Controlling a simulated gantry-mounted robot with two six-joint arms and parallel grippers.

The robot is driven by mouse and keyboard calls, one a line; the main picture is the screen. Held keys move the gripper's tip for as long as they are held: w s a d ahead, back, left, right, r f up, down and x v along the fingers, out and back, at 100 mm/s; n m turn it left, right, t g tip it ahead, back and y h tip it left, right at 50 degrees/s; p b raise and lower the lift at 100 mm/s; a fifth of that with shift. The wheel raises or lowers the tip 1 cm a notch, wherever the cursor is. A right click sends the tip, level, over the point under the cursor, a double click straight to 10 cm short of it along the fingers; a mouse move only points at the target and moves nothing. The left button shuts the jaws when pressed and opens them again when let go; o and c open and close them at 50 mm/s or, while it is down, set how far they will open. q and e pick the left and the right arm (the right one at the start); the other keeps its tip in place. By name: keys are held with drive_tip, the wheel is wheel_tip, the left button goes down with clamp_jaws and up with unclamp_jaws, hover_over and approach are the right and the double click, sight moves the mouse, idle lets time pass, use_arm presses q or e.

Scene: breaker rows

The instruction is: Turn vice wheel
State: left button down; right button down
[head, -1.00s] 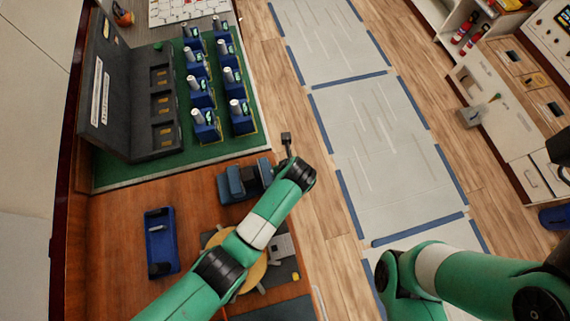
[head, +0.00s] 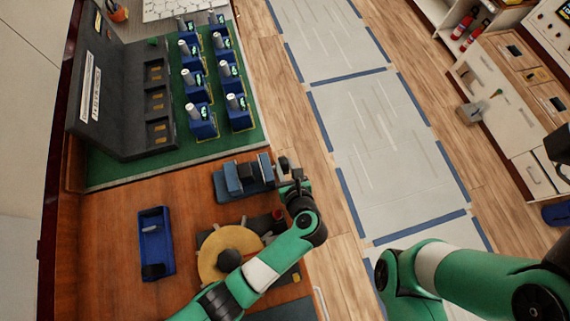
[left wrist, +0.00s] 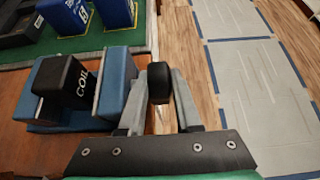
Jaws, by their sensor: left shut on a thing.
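The blue vice (head: 228,194) stands near the table's right edge. In the left wrist view its blue jaws (left wrist: 116,85) are beside a black block marked COIL (left wrist: 66,80); block and near jaw look slightly apart. The black vice wheel (left wrist: 158,82) is seen edge-on between the fingertips of my left gripper (left wrist: 160,90). In the head view my left gripper (head: 289,176) is at the vice's right end, shut on the wheel, which is partly hidden there.
A blue tray (head: 153,262) lies left on the wooden table. A round yellow disc (head: 240,240) is below the vice, partly behind my left arm. A green mat (head: 172,150) holds two rows of blue units beside a dark open case (head: 112,130).

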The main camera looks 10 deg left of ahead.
idle(0.3)
use_arm(q)
drive_tip(key=c, duration=0.6)
unclamp_jaws()
